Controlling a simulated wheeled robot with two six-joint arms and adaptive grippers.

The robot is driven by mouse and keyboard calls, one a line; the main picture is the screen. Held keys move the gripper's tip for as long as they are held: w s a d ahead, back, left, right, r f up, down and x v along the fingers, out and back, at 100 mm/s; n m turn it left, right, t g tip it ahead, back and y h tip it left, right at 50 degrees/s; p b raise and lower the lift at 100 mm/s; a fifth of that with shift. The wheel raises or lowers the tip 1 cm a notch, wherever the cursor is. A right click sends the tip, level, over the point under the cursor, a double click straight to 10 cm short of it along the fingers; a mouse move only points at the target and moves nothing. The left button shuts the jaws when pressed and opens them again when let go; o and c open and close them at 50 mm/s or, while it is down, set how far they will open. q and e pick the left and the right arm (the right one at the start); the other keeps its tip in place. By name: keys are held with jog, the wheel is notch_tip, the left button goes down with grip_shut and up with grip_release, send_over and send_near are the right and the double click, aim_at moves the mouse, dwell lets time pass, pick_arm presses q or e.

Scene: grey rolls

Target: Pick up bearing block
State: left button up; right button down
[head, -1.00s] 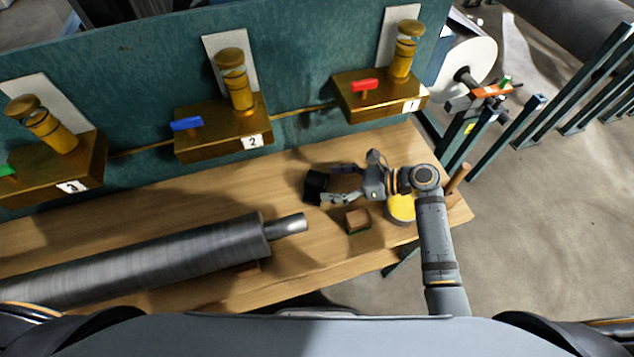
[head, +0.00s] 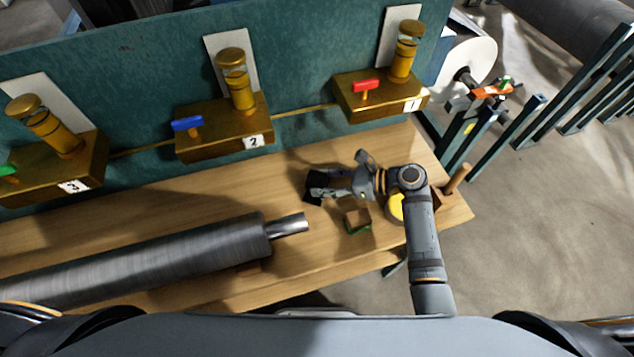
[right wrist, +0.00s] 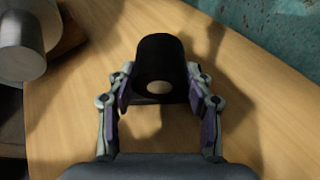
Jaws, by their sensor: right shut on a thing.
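The bearing block (head: 313,191) is a small black piece with a rounded top on the wooden bench, just beyond the end of the roll's shaft. In the right wrist view the block (right wrist: 158,65) shows a round hole low in its near face. My right gripper (head: 321,186) is shut on it, with one finger on each side; the fingers (right wrist: 160,90) show purple pads. Whether the block touches the bench is hard to tell. My left gripper is not in view.
The grey roll (head: 150,260) lies along the front left of the bench (head: 200,197). A small brown block (head: 357,217) and a yellow round thing (head: 396,209) sit near my right arm. Brass fixtures with coloured handles (head: 187,123) line the teal back panel (head: 300,50).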

aim_at(313, 176)
jog(key=shift+r, duration=0.1)
jog(key=shift+r, duration=0.4)
notch_tip(313, 176, up, 3)
jog(key=shift+s+d+f, duration=0.1)
jog(key=shift+s, duration=0.05)
jog(key=s+d+r+p, duration=0.1)
jog(key=s+d+r, duration=0.4)
jog(key=s+r, duration=0.4)
jog(key=s, duration=0.3)
jog(key=shift+s+r+p, duration=0.2)
jog(key=shift+s+p, duration=0.1)
jog(key=shift+s, duration=0.05)
jog(key=shift+d, duration=0.1)
